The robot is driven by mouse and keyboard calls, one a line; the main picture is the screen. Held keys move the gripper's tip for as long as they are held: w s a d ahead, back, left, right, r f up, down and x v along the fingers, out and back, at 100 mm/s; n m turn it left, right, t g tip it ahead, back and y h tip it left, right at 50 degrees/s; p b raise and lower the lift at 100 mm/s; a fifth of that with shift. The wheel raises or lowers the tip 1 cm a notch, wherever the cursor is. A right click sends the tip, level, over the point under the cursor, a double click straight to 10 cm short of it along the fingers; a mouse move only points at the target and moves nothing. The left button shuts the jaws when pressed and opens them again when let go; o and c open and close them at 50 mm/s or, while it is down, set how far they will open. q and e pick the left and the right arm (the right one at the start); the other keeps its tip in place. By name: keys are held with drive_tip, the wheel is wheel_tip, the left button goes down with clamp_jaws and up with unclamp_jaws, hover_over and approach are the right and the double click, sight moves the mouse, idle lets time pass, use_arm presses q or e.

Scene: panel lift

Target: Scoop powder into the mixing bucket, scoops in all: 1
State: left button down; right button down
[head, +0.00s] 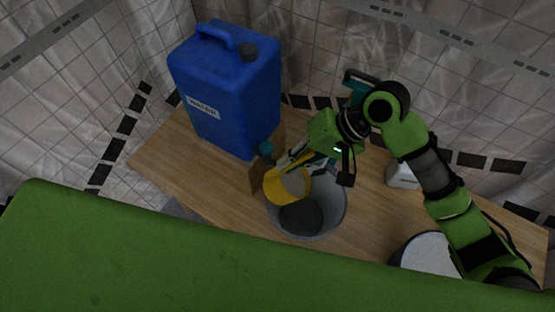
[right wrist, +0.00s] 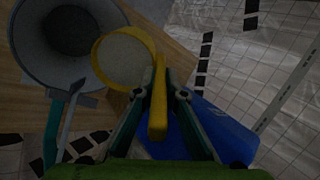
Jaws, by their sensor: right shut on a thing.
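My right gripper (head: 313,163) is shut on the handle of a yellow scoop (head: 275,190). The same gripper (right wrist: 160,98) shows in the right wrist view with the yellow handle between its fingers. The scoop (right wrist: 100,76) holds pale powder. In the head view it overlaps the far left part of the grey mixing bucket (head: 335,213); its height above the rim is hard to tell. The bucket's inside shows a dark grey bottom, also seen in the right wrist view, where the bucket (right wrist: 28,50) is at upper left. My left gripper is not in view.
A big blue jerrycan (head: 225,95) stands at the back left of the wooden table (head: 160,150). A small white box (head: 402,177) and a round container with a pale top (head: 425,250) are at right. A teal-handled tool (right wrist: 50,130) lies near the bucket.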

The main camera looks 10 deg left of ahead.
drive_tip(key=w+d+f+g+y+b, duration=0.1)
drive_tip(key=d+f+y+b, duration=0.2)
drive_tip(key=d+y+b, duration=0.3)
drive_tip(key=w+d+f+g+y+b, duration=0.1)
drive_tip(key=d+f+g+y+b, duration=0.1)
drive_tip(key=d+y+b, duration=0.5)
drive_tip(key=shift+w+f+y+b, duration=0.35)
drive_tip(key=shift+f+b, duration=0.35)
drive_tip(key=shift+b, duration=2.2)
drive_tip(key=shift+r, duration=0.1)
